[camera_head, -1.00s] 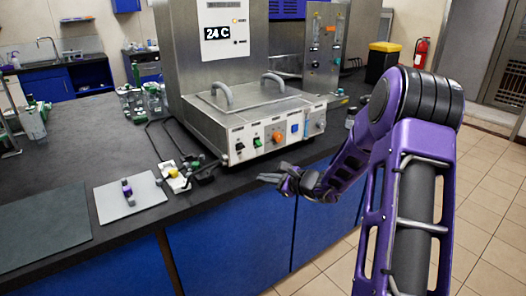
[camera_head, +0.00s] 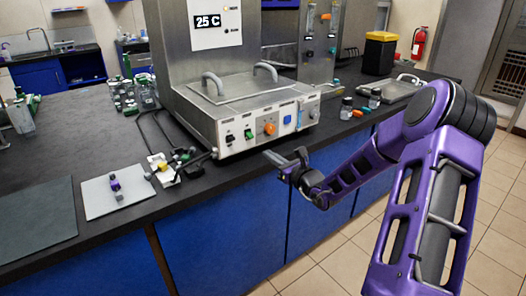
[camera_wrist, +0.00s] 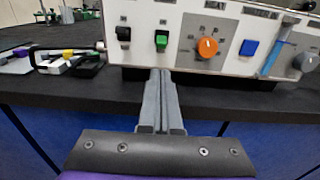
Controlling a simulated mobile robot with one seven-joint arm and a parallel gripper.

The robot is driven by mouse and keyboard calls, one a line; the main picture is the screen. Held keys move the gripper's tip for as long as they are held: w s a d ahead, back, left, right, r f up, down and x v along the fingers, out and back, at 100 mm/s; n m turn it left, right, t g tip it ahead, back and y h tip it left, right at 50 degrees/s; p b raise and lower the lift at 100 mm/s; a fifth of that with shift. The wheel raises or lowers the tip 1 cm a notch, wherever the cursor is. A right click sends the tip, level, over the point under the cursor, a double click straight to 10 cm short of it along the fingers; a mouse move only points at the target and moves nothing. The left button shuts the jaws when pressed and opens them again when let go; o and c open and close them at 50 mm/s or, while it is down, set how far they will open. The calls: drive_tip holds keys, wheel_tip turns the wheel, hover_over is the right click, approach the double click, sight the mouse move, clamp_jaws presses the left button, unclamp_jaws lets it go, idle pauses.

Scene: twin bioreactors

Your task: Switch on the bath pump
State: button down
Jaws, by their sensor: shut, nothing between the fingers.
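The steel bath unit (camera_head: 250,98) stands on the dark bench, with a display reading 25 C. Its white front panel (camera_wrist: 175,50) carries a black rocker switch (camera_wrist: 123,34), a green rocker switch (camera_wrist: 161,41), an orange knob (camera_wrist: 207,47), a blue square button (camera_wrist: 249,48) and a grey knob (camera_wrist: 306,62). The head view shows the green switch (camera_head: 248,134) and orange knob (camera_head: 269,128) too. I cannot read which one is the pump. My gripper (camera_head: 268,155) is shut and empty, in front of and below the panel. In the wrist view its fingers (camera_wrist: 160,76) point toward the green switch, apparently not touching it.
A grey plate (camera_head: 98,205) with a small purple-topped item and a yellow-and-white item (camera_head: 162,170) lie left of the unit. Small bottles (camera_head: 346,108) stand to its right. The bench's front edge runs under my gripper; the floor in front is clear.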

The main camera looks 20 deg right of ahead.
sight(250, 136)
drive_tip(key=b+x, duration=0.1)
drive_tip(key=x, duration=0.8)
drive_tip(key=shift+r, duration=0.1)
drive_tip(key=shift+r+p, duration=0.15)
drive_tip(key=shift+p, duration=0.45)
drive_tip(key=shift+s+g, duration=0.1)
drive_tip(key=shift+g, duration=0.3)
